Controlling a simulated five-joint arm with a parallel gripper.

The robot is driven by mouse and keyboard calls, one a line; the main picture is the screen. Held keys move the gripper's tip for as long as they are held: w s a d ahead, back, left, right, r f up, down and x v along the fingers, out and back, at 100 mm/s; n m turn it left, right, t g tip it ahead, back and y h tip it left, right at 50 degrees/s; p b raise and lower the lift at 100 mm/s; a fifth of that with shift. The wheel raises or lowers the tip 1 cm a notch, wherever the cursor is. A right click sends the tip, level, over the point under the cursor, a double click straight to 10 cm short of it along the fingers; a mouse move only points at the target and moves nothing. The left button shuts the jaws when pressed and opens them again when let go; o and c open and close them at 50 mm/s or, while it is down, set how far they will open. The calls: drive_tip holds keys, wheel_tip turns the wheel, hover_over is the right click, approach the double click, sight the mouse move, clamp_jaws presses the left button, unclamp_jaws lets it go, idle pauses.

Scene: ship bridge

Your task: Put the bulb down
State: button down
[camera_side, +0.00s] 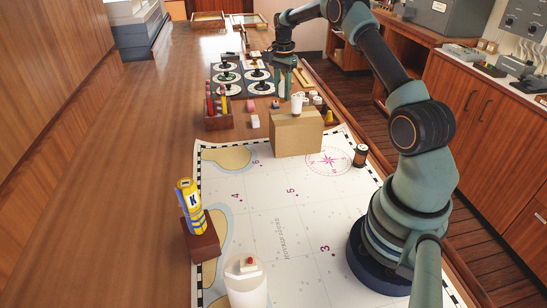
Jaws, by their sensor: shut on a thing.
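My gripper (283,92) points down beyond the cardboard box (296,138), its fingers close together. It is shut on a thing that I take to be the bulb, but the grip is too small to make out. A small white, bulb-like thing (297,104) shows just right of and below the fingertips, at the box's top. I cannot tell whether it touches the fingers or the box.
A tray of round dark-centred discs (258,88) and a red holder with upright sticks (217,119) stand left of my gripper. A chart (265,205) covers the near table, with a yellow torch (190,205), white container (247,288) and dark spool (360,156).

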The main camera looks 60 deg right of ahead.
drive_tip(key=shift+f, duration=3.9)
drive_tip(key=shift+f, duration=0.1)
drive_tip(key=c, duration=0.6)
unclamp_jaws()
